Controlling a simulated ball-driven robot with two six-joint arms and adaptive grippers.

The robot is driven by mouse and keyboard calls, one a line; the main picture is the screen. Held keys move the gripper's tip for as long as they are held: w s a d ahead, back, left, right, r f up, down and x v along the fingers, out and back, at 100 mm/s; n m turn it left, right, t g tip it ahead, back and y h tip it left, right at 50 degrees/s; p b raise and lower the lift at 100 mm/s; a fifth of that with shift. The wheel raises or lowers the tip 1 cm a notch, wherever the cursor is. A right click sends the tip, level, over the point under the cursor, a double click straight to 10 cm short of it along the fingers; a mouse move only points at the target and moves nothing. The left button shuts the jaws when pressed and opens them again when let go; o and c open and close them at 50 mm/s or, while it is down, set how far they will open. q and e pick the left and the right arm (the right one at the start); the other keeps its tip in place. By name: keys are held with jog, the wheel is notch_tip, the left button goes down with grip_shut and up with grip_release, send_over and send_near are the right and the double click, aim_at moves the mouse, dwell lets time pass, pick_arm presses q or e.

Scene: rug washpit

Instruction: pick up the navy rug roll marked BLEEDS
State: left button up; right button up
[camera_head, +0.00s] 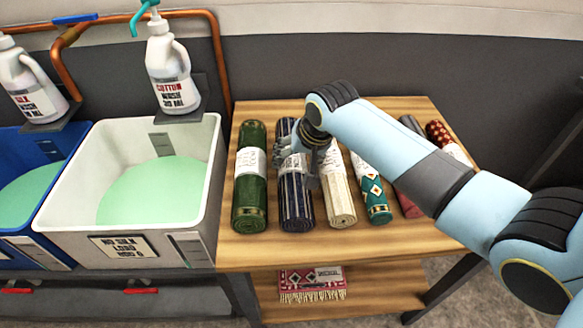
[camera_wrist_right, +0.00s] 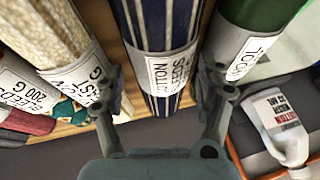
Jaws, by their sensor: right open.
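The navy rug roll (camera_head: 297,205) has pale stripes and lies on the wooden table, second from the left in a row of rolls. In the right wrist view the navy roll (camera_wrist_right: 158,22) wears a white label with COTTON and what looks like BLEEDS. My right gripper (camera_head: 294,163) is over the roll's middle, near its label. In the wrist view the open fingers of the right gripper (camera_wrist_right: 163,85) stand on either side of the roll; whether they touch it I cannot tell. My left gripper is not in view.
A green roll (camera_head: 250,205) lies close on the left, a cream roll (camera_head: 338,200) close on the right. A teal roll (camera_head: 375,205) and red rolls lie further right. A white basin (camera_head: 208,150) stands left of the table (camera_head: 430,238). A folded rug (camera_head: 312,283) lies on the lower shelf.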

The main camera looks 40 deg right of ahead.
aim_at(295, 161)
jog(key=x, duration=0.4)
jog(key=shift+s+a+f+b, duration=0.1)
jog(key=shift+s+a+b, duration=0.1)
jog(key=shift+b, duration=0.1)
jog(key=c, duration=1.3)
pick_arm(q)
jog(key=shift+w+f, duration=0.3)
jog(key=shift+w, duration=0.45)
pick_arm(e)
jog(key=shift+c, duration=0.8)
